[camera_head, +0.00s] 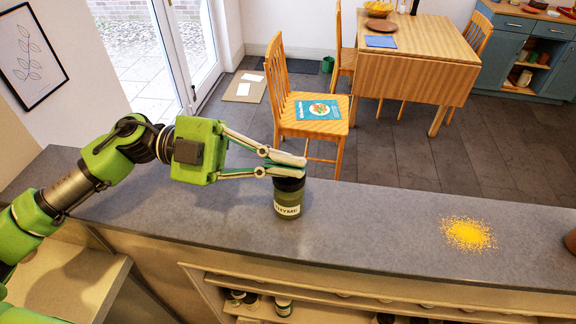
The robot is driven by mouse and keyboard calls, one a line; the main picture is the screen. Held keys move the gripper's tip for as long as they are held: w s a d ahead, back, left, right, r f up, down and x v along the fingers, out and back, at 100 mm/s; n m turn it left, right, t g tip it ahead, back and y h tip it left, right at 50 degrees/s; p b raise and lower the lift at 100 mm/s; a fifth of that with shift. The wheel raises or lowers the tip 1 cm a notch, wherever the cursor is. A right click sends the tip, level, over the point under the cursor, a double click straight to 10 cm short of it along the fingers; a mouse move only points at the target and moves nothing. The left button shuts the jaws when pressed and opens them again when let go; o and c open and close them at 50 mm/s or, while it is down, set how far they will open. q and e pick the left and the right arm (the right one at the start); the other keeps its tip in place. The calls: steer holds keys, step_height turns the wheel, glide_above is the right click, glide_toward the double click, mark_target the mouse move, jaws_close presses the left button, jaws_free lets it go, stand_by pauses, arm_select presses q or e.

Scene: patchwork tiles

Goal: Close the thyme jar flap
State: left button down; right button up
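The thyme jar (288,200) stands upright on the grey counter. It is dark green with a dark top and a white label reading THYME. My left gripper (304,166) comes in from the left, with its fingertips close together right at the top of the jar. Its fingers look shut, and I see nothing clearly held between them. The fingers cover most of the jar's top, so the flap and its angle are hidden. I cannot tell whether the fingertips touch the lid. My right gripper is not in view.
The grey counter (370,222) is clear around the jar. A patch of yellow grains (467,234) lies to the right, and part of a brown object (571,240) shows at the right edge. Shelves with small jars (283,306) are below. A wooden chair (305,122) stands behind the counter.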

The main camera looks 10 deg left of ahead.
arm_select(q)
steer(key=shift+s+f+m+b, duration=0.35)
steer(key=shift+f+m+b, duration=0.15)
steer(key=shift+m+b, duration=0.65)
steer(key=c, duration=2.3)
jaws_free()
steer(key=shift+c, duration=0.2)
steer(key=a, duration=1.2)
steer(key=shift+w, duration=0.45)
